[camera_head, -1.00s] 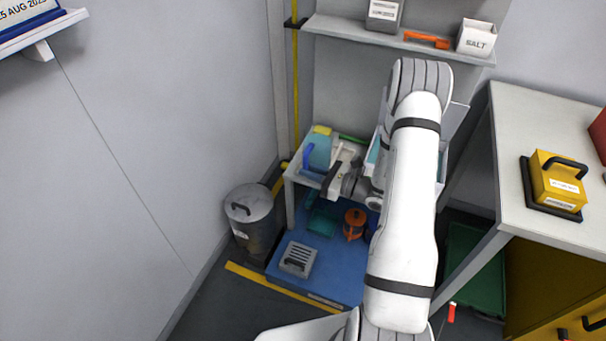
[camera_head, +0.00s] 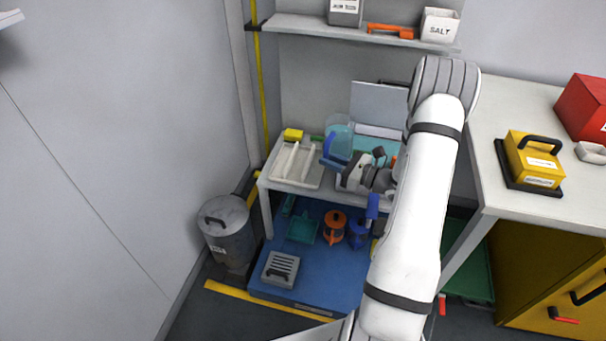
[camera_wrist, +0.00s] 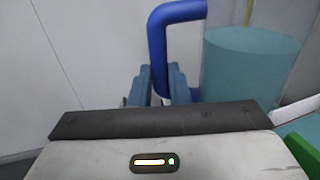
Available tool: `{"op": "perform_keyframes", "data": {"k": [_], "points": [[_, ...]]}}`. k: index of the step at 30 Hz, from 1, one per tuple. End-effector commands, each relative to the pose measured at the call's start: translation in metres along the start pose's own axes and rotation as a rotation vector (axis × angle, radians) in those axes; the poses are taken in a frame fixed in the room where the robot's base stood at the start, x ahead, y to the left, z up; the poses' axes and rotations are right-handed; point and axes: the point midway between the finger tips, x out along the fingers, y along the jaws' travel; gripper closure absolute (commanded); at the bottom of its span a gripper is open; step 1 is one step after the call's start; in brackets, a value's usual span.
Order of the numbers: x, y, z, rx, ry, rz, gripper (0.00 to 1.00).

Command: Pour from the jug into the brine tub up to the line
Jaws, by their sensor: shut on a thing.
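The jug (camera_head: 339,133) is translucent teal with a blue handle (camera_head: 330,157). My gripper (camera_head: 345,170) is shut on the handle, and the jug looks upright above the small white table. In the wrist view the jug (camera_wrist: 250,65) stands right of my gripper (camera_wrist: 160,82), with the blue handle (camera_wrist: 170,15) rising between the fingers. A tub with teal contents (camera_head: 385,133), seemingly the brine tub, is behind and right of the jug, below a raised grey panel (camera_head: 378,104). My arm and the jug hide part of it. The fill line cannot be made out.
A shelf (camera_head: 350,36) with a salt box (camera_head: 440,25) hangs above. A blue platform (camera_head: 310,275) holds several items below. A counter (camera_head: 490,105) stands right, a lidded bin (camera_head: 228,230) left.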

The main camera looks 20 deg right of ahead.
Motion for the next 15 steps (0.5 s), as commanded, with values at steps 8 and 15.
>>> {"op": "perform_keyframes", "data": {"k": [8, 15], "points": [[-0.071, -0.049, 0.002, -0.013, 0.0, -0.126, 1.0], [-0.089, -0.058, 0.007, 0.003, 0.002, -0.157, 1.0]]}}
